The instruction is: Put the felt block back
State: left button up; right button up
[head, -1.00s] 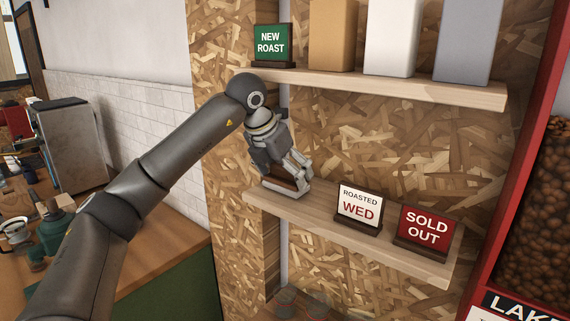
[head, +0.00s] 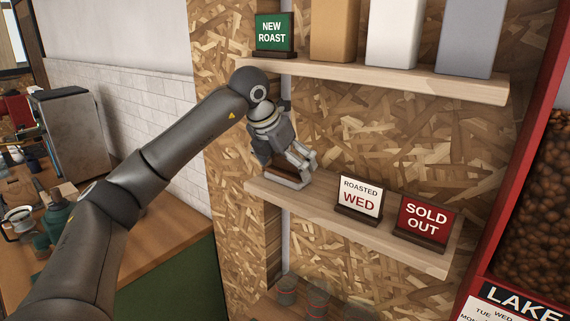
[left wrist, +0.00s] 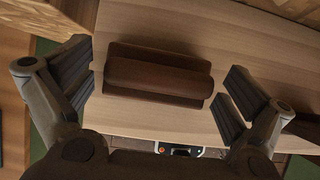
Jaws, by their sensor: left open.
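The felt block (head: 284,177) is a small brown piece with a pale lower part, lying near the left end of the lower shelf (head: 325,212). In the left wrist view the felt block (left wrist: 158,76) shows as a brown, ridged bar on the light wood. My left gripper (head: 300,166) is right over it in the head view, hiding part of it. In the left wrist view my left gripper (left wrist: 155,88) is open, with one finger at each end of the block and visible gaps between. My right gripper is in neither view.
A "ROASTED WED" sign (head: 359,197) and a "SOLD OUT" sign (head: 426,221) stand to the right on the same shelf. The upper shelf (head: 400,78) above holds a "NEW ROAST" sign (head: 273,34) and several bags. A red-framed bean bin (head: 493,240) stands at the right.

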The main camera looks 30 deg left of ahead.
aim_at(285, 165)
pick_arm(q)
jog(key=shift+r, duration=0.2)
jog(key=shift+s+r, duration=0.15)
jog(key=shift+r, duration=0.05)
jog(key=b+v, duration=0.1)
jog(key=v, duration=0.1)
jog(key=b+v, duration=0.2)
jog(key=shift+s+a+f, duration=0.15)
jog(key=shift+s, duration=0.3)
jog(key=s+b, duration=0.4)
jog(key=s, duration=0.7)
jog(key=shift+s+a+r, duration=0.15)
jog(key=shift+a+r, duration=0.15)
